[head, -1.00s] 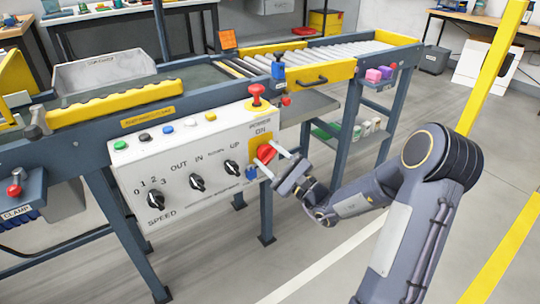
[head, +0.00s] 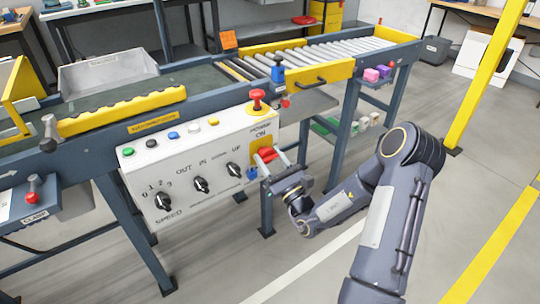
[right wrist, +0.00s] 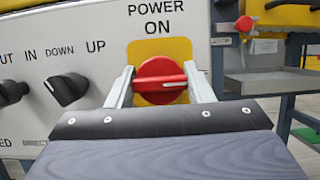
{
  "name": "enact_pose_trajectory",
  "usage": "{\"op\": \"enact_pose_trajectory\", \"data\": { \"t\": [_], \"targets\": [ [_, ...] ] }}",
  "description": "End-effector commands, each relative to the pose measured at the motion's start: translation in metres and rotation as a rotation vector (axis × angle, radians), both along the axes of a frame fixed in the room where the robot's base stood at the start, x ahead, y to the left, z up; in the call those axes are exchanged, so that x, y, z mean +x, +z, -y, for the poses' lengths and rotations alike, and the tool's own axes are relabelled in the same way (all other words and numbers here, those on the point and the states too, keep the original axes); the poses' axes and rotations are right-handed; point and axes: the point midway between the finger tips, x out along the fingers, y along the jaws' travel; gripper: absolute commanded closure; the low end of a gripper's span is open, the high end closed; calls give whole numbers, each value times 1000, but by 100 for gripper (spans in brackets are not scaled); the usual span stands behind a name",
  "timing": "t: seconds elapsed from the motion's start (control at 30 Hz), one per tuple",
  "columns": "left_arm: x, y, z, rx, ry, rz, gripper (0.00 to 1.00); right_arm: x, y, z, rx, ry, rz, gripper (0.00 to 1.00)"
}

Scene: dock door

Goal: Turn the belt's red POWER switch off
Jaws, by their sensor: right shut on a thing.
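The red POWER switch (head: 266,154) is a rotary knob on a yellow plate at the right end of the white control panel (head: 205,165). In the right wrist view the knob (right wrist: 160,80) lies under the words POWER ON, and its white mark points to the right, level. My right gripper (head: 273,163) is shut on the knob, with one finger on its left side and one on its right in the right wrist view (right wrist: 161,88). An OFF label is not visible. My left gripper is not in view.
A red mushroom button (head: 257,97) stands above the switch and a blue part (head: 251,173) sits just below left. Black SPEED (head: 162,200), IN/OUT (head: 201,184) and UP/DOWN (head: 233,170) knobs are to the left.

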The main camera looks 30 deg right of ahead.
Motion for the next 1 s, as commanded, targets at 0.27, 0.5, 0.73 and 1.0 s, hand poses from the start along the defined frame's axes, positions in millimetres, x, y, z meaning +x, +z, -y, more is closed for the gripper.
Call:
{"op": "enact_pose_trajectory", "data": {
  "t": [0.27, 0.5, 0.73, 1.0],
  "targets": [
    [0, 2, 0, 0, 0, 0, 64, -1, -1, 0, 19, 0, -5, 76],
    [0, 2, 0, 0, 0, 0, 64, -1, -2, 0, 20, 2, -5, 76],
    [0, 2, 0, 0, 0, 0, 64, 0, -1, 0, 18, 1, -3, 31],
    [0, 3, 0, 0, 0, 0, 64, -3, -2, 0, 17, 0, -3, 31]
  ]
}}
